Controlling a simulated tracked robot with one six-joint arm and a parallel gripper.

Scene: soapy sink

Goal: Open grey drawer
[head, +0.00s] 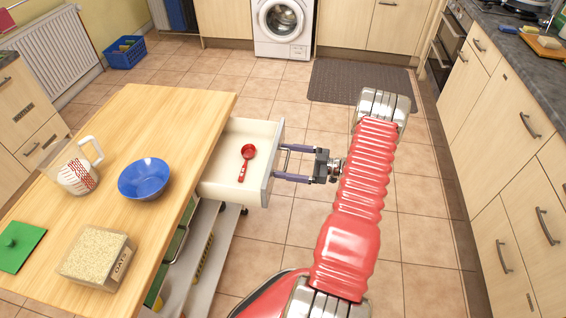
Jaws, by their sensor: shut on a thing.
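The grey drawer (222,170) is pulled out from the right side of the wooden-topped island (150,125). Its grey front faces right and its pale inside shows. A red measuring spoon (247,160) lies inside it. My gripper (280,162) is at the drawer's front, coming in from the right, shut on the drawer handle. The handle itself is mostly hidden by the fingers.
On the island stand a blue bowl (145,179), a measuring jug (78,174), an oats container (94,256) and a green lid (17,246). Tiled floor (415,235) is open between the island and the right-hand cabinets (500,175). A dark mat (345,82) lies farther back.

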